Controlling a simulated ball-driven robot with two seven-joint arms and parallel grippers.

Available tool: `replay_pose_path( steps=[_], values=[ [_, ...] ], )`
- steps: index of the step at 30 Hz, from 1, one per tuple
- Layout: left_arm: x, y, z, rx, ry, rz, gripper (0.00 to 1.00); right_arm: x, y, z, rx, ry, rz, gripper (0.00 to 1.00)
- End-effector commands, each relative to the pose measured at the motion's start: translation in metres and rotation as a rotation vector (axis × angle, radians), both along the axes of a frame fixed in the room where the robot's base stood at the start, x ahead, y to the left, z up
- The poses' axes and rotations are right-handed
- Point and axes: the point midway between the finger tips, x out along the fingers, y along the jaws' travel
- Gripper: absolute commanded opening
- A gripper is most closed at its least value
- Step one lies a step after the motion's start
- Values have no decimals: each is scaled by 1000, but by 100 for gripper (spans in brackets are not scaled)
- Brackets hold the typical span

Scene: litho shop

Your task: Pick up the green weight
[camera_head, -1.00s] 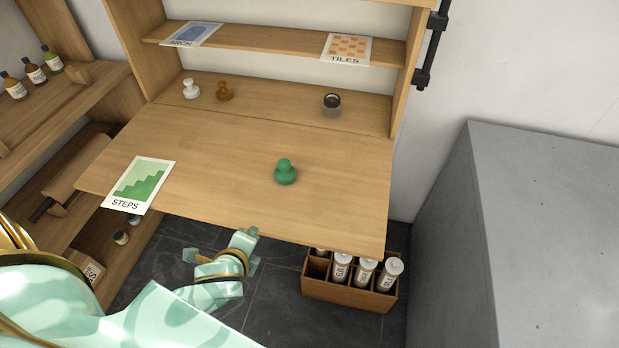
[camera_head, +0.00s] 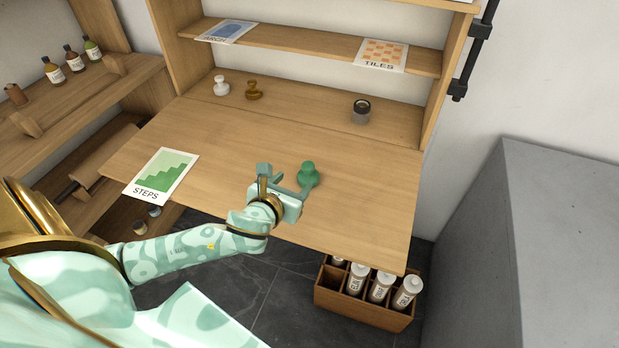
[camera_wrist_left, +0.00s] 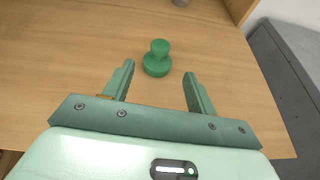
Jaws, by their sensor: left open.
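The green weight (camera_head: 308,176) stands upright on the wooden desk surface (camera_head: 230,150), right of its middle. It has a round base and a knob on top. My left gripper (camera_head: 285,174) is over the desk, just left of and in front of the weight in the head view. In the left wrist view the weight (camera_wrist_left: 157,60) stands just beyond the fingertips, roughly midway between them. The left gripper (camera_wrist_left: 158,78) is open and empty, with its two fingers spread apart. My right gripper is not in view.
A STEPS card (camera_head: 162,174) lies at the left. A wooden crate with bottles (camera_head: 333,298) sits below the front edge. A grey block (camera_head: 560,240) stands right.

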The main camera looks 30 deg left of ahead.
Motion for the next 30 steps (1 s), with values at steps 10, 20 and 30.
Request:
replay_pose_path(
  steps=[10,20,30],
  values=[
    [42,9,-20,-3,0,2,57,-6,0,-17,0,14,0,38],
    [84,17,-39,-3,2,1,57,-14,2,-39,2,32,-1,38],
    [86,17,-37,-3,1,1,32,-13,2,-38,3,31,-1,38]
  ],
)
